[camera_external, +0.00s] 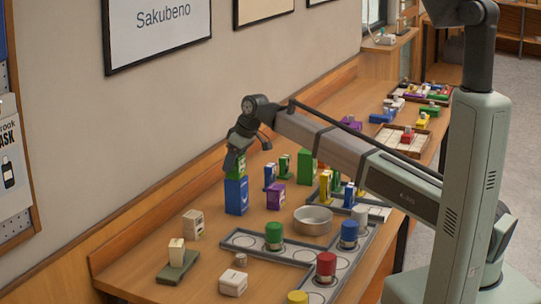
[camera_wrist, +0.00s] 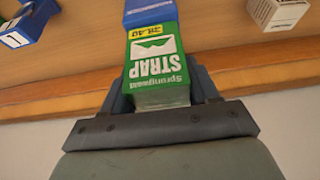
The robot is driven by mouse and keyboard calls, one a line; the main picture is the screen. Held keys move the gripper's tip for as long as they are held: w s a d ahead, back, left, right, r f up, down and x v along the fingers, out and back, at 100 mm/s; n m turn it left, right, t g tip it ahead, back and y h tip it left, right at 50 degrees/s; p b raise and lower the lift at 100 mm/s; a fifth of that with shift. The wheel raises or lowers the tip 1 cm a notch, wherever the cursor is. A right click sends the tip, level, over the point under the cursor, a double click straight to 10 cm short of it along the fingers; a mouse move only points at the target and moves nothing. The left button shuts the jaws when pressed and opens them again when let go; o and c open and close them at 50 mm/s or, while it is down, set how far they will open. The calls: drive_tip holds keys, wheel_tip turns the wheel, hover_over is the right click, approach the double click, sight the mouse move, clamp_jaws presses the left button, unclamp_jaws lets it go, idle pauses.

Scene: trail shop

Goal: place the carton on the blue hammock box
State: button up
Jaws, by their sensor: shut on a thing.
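A green carton (camera_wrist: 155,52) printed "STRAP" is between the fingers of my gripper (camera_wrist: 162,90) in the wrist view, with its lettering upside down. In the external view my gripper (camera_external: 238,146) points down onto the green carton (camera_external: 235,167), which is directly above a tall blue box (camera_external: 236,197). The blue box also shows just past the carton's far end in the wrist view (camera_wrist: 150,12). The carton and blue box look lined up and meeting; I cannot tell whether weight rests on the box. The blue box's name is unreadable.
A purple box (camera_external: 275,197), small blue and green boxes, and a metal bowl (camera_external: 313,220) stand to the right. A grey tray (camera_external: 243,240) with coloured-lid jars lies in front. White cartons (camera_external: 193,224) stand front left. The wall is close behind.

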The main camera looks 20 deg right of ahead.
drive_tip(key=o, duration=1.1)
drive_tip(key=shift+f, duration=0.1)
drive_tip(key=v, duration=1.2)
